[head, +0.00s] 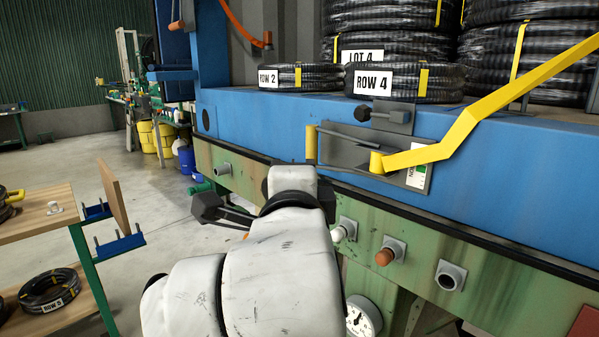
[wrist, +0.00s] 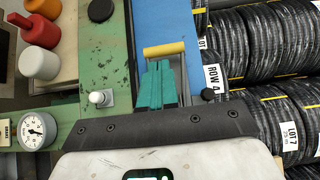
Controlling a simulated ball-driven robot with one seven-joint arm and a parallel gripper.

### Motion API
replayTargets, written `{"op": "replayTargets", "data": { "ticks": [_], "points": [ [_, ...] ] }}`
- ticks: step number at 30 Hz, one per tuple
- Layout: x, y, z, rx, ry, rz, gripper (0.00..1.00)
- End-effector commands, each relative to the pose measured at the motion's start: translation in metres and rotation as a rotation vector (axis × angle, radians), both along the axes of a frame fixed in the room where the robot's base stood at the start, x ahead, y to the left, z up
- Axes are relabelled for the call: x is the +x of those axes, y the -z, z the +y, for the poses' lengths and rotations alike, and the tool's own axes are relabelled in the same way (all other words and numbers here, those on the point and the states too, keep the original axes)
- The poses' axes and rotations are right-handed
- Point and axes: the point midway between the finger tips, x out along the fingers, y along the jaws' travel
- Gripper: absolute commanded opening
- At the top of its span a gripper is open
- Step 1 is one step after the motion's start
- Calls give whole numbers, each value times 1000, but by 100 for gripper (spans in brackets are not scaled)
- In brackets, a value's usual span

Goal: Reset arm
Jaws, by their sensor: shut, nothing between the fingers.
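My white arm (head: 275,265) reaches from the bottom of the head view toward the front of the machine. My gripper (wrist: 157,85) shows in the wrist view as two teal fingers held together, with nothing between them. Its dark crosspiece (wrist: 160,127) lies below them. In the wrist view the fingertips are close to a yellow bar (wrist: 164,49); I cannot tell whether they touch. In the head view the fingers are hidden by my own arm.
A bent yellow lever (head: 470,120) crosses the blue beam (head: 250,120). Hose coils labelled ROW 2 (head: 290,88) and ROW 4 (head: 436,79) lie above. A gauge (wrist: 33,129) and knobs are on the green panel. A wooden-topped bench (head: 35,220) stands left, with open floor between.

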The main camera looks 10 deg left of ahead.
Motion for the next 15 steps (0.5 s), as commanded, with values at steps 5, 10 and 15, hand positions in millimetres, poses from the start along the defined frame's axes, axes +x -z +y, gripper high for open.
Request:
{"op": "replayTargets", "data": {
  "ticks": [5, 10, 15],
  "points": [
    [-17, 0, 1, 0, -1, -1, 0],
    [-21, 0, 0, 0, 1, 1, 0],
    [-21, 0, 0, 0, 1, 1, 0]
  ]
}}
